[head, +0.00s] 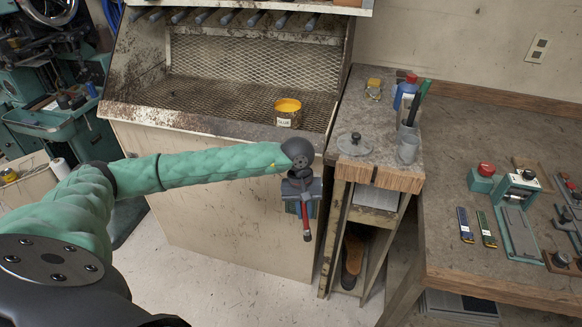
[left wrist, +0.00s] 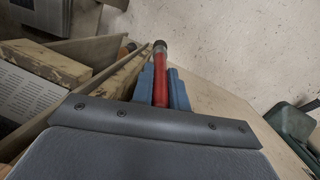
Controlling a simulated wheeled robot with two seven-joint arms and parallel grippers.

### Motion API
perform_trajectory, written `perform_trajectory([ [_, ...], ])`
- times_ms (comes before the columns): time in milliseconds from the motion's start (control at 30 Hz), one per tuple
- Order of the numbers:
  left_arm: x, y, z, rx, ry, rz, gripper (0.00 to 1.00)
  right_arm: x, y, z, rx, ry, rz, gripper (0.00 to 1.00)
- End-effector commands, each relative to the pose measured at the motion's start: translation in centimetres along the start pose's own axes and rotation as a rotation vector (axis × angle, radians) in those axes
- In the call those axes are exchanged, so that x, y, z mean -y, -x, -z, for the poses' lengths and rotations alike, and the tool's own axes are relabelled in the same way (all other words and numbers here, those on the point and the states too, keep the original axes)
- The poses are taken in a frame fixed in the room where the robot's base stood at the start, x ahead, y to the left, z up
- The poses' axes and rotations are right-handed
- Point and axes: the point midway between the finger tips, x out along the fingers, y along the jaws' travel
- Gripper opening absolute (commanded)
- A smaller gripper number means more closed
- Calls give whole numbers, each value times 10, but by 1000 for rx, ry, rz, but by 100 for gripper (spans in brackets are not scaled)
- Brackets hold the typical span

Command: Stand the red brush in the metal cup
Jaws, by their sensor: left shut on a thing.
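The red brush (head: 306,222) is in my left gripper (head: 302,206), hanging with a dark end downward, in front of the glue booth and left of the small bench. In the left wrist view the red brush (left wrist: 161,84) lies between the two blue fingers of the left gripper (left wrist: 163,88), which are shut on it. The grey metal cup (head: 407,153) stands upright on the small bench's right side, to the right of and above the gripper in the picture. A green-and-dark handle (head: 417,104) rises at the cup. My right gripper is not in view.
A round metal lid with a knob (head: 354,146) lies on the small bench (head: 376,172), left of the cup. A blue bottle with a red cap (head: 405,92) and a small jar (head: 374,89) stand behind. A yellow glue pot (head: 287,113) sits in the booth. A cluttered workbench (head: 460,150) is right.

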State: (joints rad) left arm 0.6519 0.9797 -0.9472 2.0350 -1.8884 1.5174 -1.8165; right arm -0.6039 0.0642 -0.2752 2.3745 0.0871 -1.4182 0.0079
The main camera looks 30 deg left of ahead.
Motion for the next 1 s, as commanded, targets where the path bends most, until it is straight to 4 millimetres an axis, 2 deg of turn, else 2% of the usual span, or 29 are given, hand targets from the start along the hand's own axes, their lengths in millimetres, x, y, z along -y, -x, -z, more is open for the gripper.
perform_trajectory([
  [33, -5, -18, -5, 10, -49, 7, 0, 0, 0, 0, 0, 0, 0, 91],
  [200, -15, -61, -17, 26, -188, 29, 0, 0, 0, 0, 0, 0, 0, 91],
  [500, -26, -111, -31, 46, -347, 54, 0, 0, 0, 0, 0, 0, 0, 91],
  [700, -31, -136, -38, 57, -426, 66, 0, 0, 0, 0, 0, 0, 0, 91],
  [1000, -32, -134, -38, 56, -420, 63, 0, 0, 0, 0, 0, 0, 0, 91],
])
